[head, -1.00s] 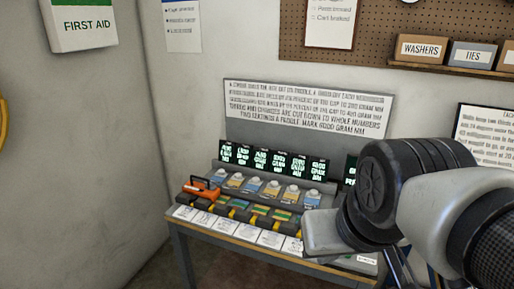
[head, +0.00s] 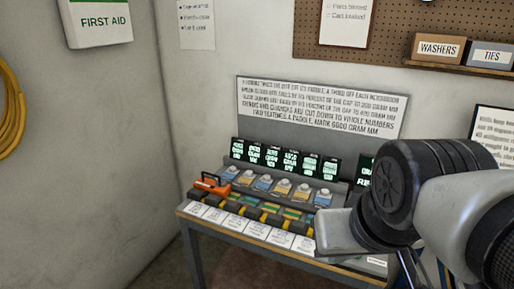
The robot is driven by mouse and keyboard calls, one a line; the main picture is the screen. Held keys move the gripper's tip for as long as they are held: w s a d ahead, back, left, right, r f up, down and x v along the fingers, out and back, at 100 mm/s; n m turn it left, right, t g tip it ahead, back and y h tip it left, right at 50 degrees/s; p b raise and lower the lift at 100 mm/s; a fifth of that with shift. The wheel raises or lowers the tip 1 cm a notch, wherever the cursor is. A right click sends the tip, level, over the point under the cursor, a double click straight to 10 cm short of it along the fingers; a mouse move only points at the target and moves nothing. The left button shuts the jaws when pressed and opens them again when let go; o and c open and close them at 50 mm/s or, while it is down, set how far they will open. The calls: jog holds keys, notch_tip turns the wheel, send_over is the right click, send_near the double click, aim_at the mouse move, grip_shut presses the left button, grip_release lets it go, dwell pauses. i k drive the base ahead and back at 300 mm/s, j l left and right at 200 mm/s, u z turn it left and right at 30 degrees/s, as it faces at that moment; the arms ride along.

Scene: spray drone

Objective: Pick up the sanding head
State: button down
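An orange block with a dark handle (head: 212,185) sits at the left end of the bench, on the row of dark and yellow pads. I cannot tell whether it is the sanding head; no other thing in view is clearly one. My arm comes in from the right, in front of the bench's right end. Only thin dark parts show below my wrist at the lower right, so my gripper's fingertips cannot be made out. My arm hides part of the bench's right side.
The bench (head: 209,227) carries a row of white cards (head: 255,231), several knobs (head: 283,185) and small dark displays (head: 271,157). A large text board (head: 320,108) stands behind. Bins for washers (head: 437,49) and ties (head: 492,56) sit on a shelf. Floor at the left is clear.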

aim_at(220, 187)
jog(key=i+j+z, duration=0.1)
jog(key=j, duration=0.3)
jog(key=i+j+z, duration=0.15)
jog(key=i+j, duration=0.15)
jog(key=j, duration=0.15)
jog(key=i+j+z, duration=0.1)
jog(key=j, duration=0.35)
jog(key=i+j+z, duration=0.15)
jog(key=j, duration=0.3)
jog(key=i+j+z, duration=0.1)
jog(key=j, duration=0.4)
jog(key=i+j+z, duration=0.15)
jog(key=j, duration=0.35)
jog(key=i+j+z, duration=0.1)
jog(key=j, duration=0.4)
jog(key=i, duration=0.05)
